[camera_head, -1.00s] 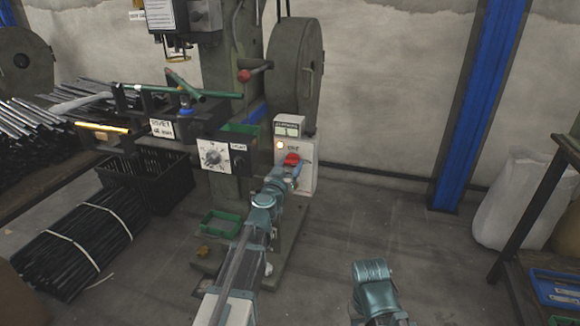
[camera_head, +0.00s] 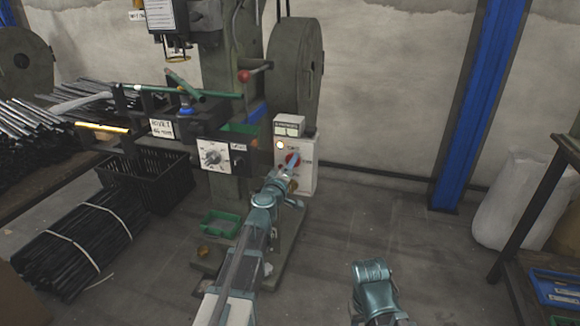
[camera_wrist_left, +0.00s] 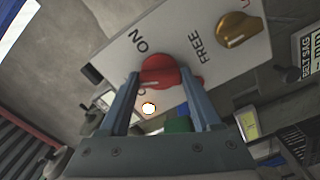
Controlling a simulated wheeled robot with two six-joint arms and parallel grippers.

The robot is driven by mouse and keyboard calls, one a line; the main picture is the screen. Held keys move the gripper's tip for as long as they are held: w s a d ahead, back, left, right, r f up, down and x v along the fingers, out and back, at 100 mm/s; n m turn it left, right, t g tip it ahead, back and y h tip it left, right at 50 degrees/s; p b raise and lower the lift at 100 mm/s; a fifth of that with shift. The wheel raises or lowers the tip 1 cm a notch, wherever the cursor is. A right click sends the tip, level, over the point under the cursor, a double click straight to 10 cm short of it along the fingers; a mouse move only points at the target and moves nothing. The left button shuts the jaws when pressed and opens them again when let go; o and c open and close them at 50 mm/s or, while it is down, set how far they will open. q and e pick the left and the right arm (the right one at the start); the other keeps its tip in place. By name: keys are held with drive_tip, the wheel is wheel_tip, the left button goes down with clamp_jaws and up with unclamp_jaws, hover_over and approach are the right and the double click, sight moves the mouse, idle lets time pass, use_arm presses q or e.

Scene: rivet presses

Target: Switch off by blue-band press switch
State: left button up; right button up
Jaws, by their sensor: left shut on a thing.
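The press (camera_head: 223,130) stands left of centre in the head view, with a blue band (camera_head: 257,113) on its column. A pale switch box (camera_head: 308,172) is at its right side, with a lit lamp (camera_head: 280,144) and a red knob (camera_head: 291,157). In the left wrist view the red knob (camera_wrist_left: 159,69) sits between the two fingers of my left gripper (camera_wrist_left: 160,78), which is shut on it. An ON label is beside the knob and the lit lamp (camera_wrist_left: 149,109) is near it. In the head view my left gripper (camera_head: 289,168) partly hides the knob.
A brass knob (camera_wrist_left: 238,28) marked FREE is close to the red one. A white dial plate (camera_head: 211,156) is on the press front. A black crate (camera_head: 150,180) and bundled rods (camera_head: 80,240) are at left.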

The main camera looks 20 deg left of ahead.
use_arm(q)
drive_tip(key=n, duration=0.5)
drive_tip(key=shift+n, duration=0.4)
idle(0.4)
drive_tip(key=o, duration=1.4)
drive_tip(key=shift+s, duration=0.15)
